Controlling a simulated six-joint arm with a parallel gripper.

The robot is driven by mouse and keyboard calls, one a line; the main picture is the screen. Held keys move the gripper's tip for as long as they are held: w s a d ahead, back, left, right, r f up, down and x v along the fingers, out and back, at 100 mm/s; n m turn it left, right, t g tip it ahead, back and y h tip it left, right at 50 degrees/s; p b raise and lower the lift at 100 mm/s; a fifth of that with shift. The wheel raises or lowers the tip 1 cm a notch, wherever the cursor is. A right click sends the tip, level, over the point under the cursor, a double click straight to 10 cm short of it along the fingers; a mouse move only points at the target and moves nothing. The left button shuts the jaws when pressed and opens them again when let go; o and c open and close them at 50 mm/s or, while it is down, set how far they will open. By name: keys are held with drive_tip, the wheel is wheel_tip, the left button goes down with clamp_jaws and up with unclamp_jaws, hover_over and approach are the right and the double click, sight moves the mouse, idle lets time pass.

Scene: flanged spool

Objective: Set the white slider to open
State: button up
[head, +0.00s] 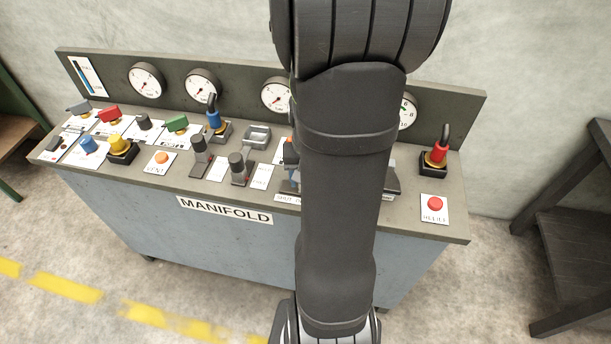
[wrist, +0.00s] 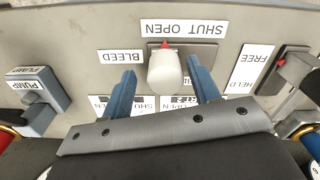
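The white slider knob (wrist: 164,67) shows in the wrist view, with a red mark at its base. It sits near the left end of its dark slot (wrist: 200,52), which runs on to the right. The SHUT/OPEN label (wrist: 183,28) beside it is upside down in this view; SHUT appears to be at the picture's right and OPEN at the left. My gripper (wrist: 160,66) is open, with one blue finger on each side of the knob and a visible gap to both.
The grey manifold panel (head: 215,184) carries several switches, levers and gauges. In the wrist view a blue-grey PUMP switch (wrist: 38,98) is at the left, and a red-marked FREE/HELD lever (wrist: 288,68) is at the right. A BLEED label (wrist: 120,56) lies beside the slot.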

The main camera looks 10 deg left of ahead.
wheel_tip(320, 180, up, 18)
drive_tip(key=shift+f, duration=0.25)
idle(0.5)
wheel_tip(320, 180, down, 18)
drive_tip(key=shift+a+r, duration=0.1)
drive_tip(key=shift+r, duration=0.15)
idle(0.5)
idle(1.3)
